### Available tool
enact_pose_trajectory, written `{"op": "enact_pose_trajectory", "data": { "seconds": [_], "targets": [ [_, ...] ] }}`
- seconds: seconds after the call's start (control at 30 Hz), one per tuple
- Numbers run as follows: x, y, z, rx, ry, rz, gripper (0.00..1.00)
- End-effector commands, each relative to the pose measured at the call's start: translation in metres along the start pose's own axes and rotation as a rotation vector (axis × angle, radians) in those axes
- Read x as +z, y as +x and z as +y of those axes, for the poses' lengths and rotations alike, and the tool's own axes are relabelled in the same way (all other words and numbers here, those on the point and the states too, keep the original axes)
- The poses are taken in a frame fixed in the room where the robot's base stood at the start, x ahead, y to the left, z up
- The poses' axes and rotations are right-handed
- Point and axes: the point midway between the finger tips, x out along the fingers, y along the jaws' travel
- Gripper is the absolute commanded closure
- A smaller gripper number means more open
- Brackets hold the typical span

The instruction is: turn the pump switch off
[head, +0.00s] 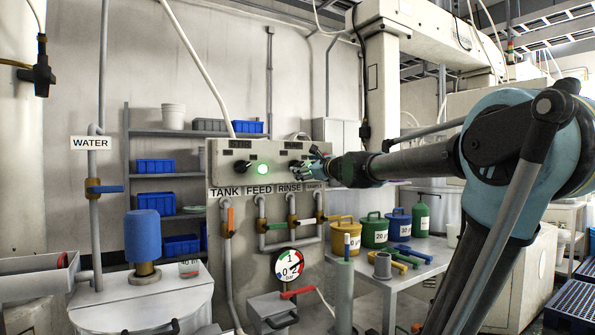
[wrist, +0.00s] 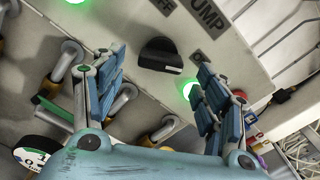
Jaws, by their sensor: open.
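The pump switch (wrist: 160,55) is a black rotary knob on a pale panel (head: 225,152). In the wrist view it lies between and beyond my fingertips, near the OFF and PUMP labels. A pale mark shows on its lower right end. A lit green lamp (wrist: 188,91) is beside it, partly behind my right finger. My gripper (wrist: 160,60) is open, its blue-padded fingers either side of the knob; contact cannot be told. In the head view my gripper (head: 312,166) is at the panel's right end and largely hides the pump switch.
Another black knob (head: 241,167) and a lit green lamp (head: 263,169) are further left on the panel. Pipes with coloured valve handles and a gauge (head: 289,265) sit below. A table (head: 372,268) with coloured cans stands right.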

Motion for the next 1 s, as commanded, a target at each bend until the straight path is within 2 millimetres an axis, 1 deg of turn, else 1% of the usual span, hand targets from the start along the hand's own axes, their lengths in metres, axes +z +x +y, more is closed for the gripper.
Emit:
{"op": "enact_pose_trajectory", "data": {
  "seconds": [0.03,0.2,0.4,0.6,0.83,0.87,0.9,0.97,1.0],
  "targets": [
    [0.000,0.007,0.000,0.001,0.000,0.000,0.33],
    [0.001,0.028,0.000,0.001,0.000,-0.001,0.33],
    [0.000,0.045,0.000,0.001,0.000,0.000,0.33],
    [0.000,0.051,0.000,0.001,0.000,0.000,0.33],
    [0.000,0.051,0.000,0.000,0.000,0.000,0.33],
    [0.000,0.051,0.000,0.000,0.000,0.000,0.36],
    [0.000,0.051,0.000,0.000,0.000,0.000,0.45],
    [0.000,0.051,0.000,0.000,0.000,0.000,0.58],
    [0.000,0.051,0.000,0.000,0.000,0.000,0.67]
  ]
}}
